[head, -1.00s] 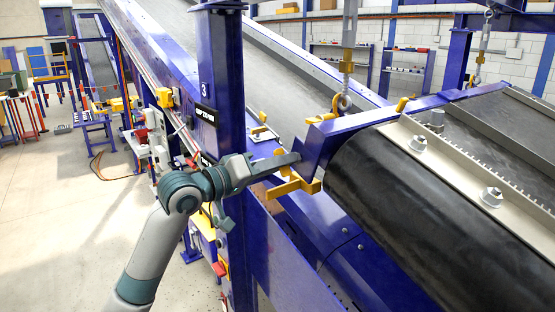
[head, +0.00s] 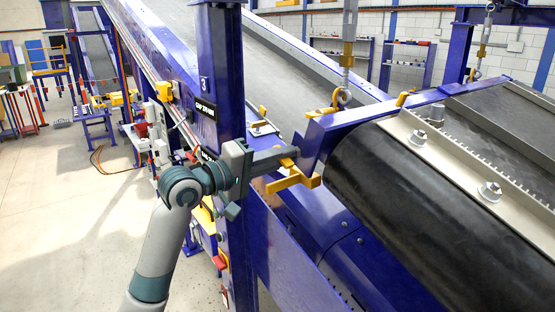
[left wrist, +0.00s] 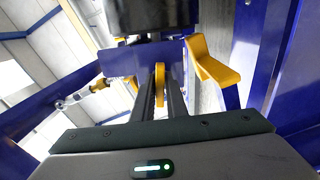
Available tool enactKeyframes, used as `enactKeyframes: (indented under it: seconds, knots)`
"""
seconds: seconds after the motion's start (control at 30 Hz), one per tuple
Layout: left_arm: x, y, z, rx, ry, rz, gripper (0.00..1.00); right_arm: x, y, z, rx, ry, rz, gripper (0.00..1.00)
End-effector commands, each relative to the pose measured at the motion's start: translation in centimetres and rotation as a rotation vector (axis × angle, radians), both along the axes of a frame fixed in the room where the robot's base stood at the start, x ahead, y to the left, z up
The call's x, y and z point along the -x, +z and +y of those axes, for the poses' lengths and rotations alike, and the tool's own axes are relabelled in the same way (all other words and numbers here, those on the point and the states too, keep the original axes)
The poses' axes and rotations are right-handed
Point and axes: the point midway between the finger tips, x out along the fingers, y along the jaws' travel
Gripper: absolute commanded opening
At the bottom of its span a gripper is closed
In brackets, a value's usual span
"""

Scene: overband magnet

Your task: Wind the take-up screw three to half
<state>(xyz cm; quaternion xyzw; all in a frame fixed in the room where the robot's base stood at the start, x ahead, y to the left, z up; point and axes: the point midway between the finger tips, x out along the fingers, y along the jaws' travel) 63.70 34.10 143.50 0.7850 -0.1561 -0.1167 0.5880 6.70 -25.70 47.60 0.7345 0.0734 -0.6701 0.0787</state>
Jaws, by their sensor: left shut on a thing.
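My left gripper (head: 284,158) reaches past the blue post in the head view, at the yellow fitting (head: 292,182) beside the blue frame of the magnet. In the left wrist view, the two dark fingers (left wrist: 159,105) are shut on a thin upright yellow handle (left wrist: 160,78). A bent yellow piece (left wrist: 212,68) stands to the right of the fingers there, apart from them. The post carries a "3" and a black label plate (head: 205,107). I cannot make out a screw thread or a half mark. My right gripper is not in view.
The black magnet belt drum (head: 400,200) fills the right side. The blue post (head: 222,80) stands close to my left wrist. The sloping grey conveyor belt (head: 300,85) runs behind.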

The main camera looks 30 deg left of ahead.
Motion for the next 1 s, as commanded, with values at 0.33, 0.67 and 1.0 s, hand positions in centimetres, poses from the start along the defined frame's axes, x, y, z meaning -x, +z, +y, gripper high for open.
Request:
enactKeyframes:
  seconds: [0.33,0.67,1.0]
  knots:
    - [-0.01,-0.18,-0.06,0.019,-0.002,0.013,0.0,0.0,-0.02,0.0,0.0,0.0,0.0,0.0]
    - [-0.02,-0.1,-0.11,0.266,-0.002,0.112,0.0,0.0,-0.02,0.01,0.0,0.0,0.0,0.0]
    - [-0.01,-0.08,-0.02,0.317,-0.001,0.134,0.34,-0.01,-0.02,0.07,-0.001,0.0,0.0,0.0]
